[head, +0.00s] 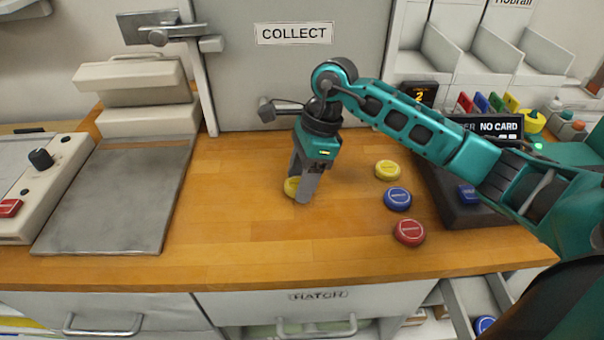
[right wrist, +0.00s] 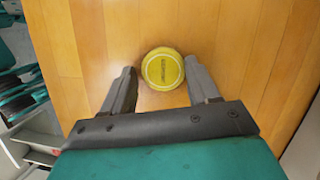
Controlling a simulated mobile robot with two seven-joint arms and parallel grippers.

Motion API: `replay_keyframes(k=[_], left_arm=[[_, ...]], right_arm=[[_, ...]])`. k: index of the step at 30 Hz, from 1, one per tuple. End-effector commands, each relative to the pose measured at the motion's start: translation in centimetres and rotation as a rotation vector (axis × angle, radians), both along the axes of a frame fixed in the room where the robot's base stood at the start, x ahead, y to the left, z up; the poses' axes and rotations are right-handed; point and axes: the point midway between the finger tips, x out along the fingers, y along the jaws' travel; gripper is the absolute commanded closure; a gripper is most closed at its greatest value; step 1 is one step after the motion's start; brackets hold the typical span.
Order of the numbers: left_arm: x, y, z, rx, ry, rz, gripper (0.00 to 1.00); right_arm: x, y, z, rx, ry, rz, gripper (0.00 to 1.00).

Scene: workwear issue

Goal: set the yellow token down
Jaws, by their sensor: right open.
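A round yellow token (head: 291,187) lies on the wooden counter, partly hidden behind my right gripper (head: 302,196) in the head view. In the right wrist view the yellow token (right wrist: 162,70) lies flat, its printed face up, just beyond and between the fingertips of the right gripper (right wrist: 158,88). The fingers are apart, with a gap on each side of the token. A second yellow token (head: 387,170) lies further right on the counter. My left gripper is not in view.
A blue token (head: 398,199) and a red token (head: 409,232) lie right of the gripper. A dark card reader unit (head: 462,205) stands further right. A grey metal plate (head: 115,200) lies at left. The counter between plate and gripper is clear.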

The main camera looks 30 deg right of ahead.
Motion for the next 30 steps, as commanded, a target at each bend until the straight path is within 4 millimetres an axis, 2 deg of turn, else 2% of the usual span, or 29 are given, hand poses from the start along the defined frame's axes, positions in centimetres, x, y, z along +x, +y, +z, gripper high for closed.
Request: replay_keyframes(k=[2, 5, 12, 18, 23, 30], left_arm=[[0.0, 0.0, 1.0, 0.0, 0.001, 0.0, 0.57], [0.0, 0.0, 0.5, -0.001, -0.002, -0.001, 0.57], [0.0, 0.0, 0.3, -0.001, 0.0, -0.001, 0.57], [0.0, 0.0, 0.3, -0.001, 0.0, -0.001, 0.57], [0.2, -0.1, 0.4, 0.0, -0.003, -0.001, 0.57], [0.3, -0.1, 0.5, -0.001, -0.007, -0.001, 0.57]], right_arm=[[-0.1, 0.0, 0.4, -0.003, 0.007, -0.003, 0.24], [0.1, -0.8, 2.1, -0.005, -0.001, -0.003, 0.24], [0.0, -2.4, 7.8, -0.003, -0.003, -0.003, 0.24], [0.0, -3.4, 10.9, -0.001, -0.001, -0.003, 0.24], [-0.1, -3.7, 11.9, -0.002, 0.002, -0.002, 0.24], [-0.1, -3.7, 12.0, -0.001, 0.003, -0.002, 0.24]])
